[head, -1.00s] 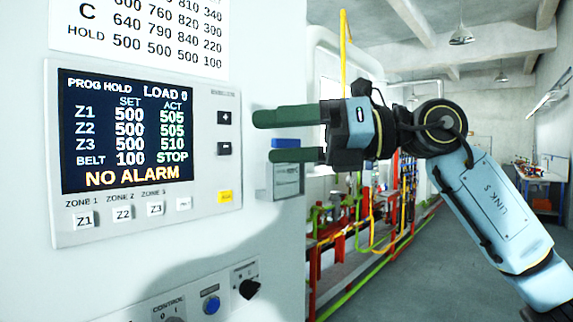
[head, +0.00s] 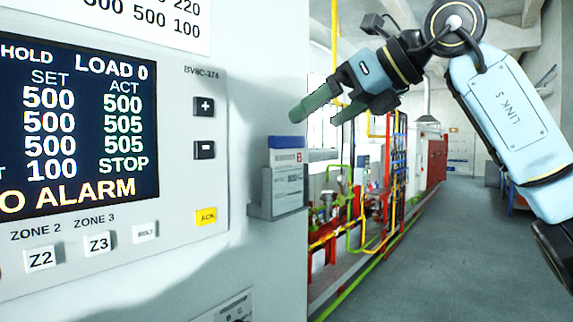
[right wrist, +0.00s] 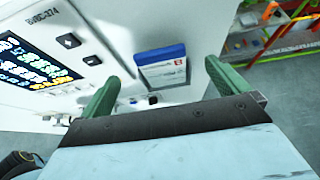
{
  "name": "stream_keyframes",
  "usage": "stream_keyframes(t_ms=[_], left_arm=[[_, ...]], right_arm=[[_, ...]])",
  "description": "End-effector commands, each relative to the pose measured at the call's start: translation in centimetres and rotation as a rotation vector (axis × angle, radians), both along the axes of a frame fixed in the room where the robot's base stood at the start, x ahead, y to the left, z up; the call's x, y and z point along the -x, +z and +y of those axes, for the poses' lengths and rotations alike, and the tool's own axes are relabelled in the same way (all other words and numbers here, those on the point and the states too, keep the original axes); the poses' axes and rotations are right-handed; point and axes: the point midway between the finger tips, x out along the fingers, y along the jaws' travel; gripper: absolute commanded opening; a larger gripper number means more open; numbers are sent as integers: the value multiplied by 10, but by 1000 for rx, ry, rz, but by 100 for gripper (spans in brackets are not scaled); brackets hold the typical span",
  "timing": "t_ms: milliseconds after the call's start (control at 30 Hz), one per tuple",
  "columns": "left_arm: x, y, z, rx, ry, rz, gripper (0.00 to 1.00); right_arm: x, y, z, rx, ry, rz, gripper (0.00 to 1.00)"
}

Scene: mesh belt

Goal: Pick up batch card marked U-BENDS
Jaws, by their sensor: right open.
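A batch card (head: 289,158) with a blue top band and a white face stands in a grey holder (head: 288,208) on the cabinet front, right of the control panel. Its small print is too blurred to read as U-BENDS; a red letter B shows. In the right wrist view the card (right wrist: 161,70) lies between my finger ends, farther off. My right gripper (head: 318,113) is open and empty, above and right of the card in the head view, its green fingers pointing down-left. It shows in the right wrist view (right wrist: 160,76) too. My left gripper is out of view.
The control panel (head: 180,225) with buttons and a lit screen (head: 80,120) is left of the card. Red, yellow and green pipework (head: 340,215) runs behind the cabinet edge. The grey floor (head: 450,260) at the right is open.

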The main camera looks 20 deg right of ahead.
Motion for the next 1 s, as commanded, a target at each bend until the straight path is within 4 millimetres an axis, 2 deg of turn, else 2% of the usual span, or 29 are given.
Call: stream_keyframes(t_ms=[33, 100, 300, 400, 600, 867, 1000], left_arm=[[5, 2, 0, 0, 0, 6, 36], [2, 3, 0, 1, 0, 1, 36], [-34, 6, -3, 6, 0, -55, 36], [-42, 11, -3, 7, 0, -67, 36], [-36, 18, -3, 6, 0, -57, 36], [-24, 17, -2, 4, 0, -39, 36], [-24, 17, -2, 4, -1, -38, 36]], right_arm=[[-5, -3, 5, -1, 3, 2, 100], [-9, -6, 8, -1, 2, 1, 100], [-16, -11, 14, -1, 2, -1, 100], [-24, -16, 21, 0, 4, 2, 100], [-43, -29, 38, -1, 4, 1, 100], [-47, -33, 41, -1, 2, -2, 100], [-47, -33, 41, -1, 2, -2, 82]])
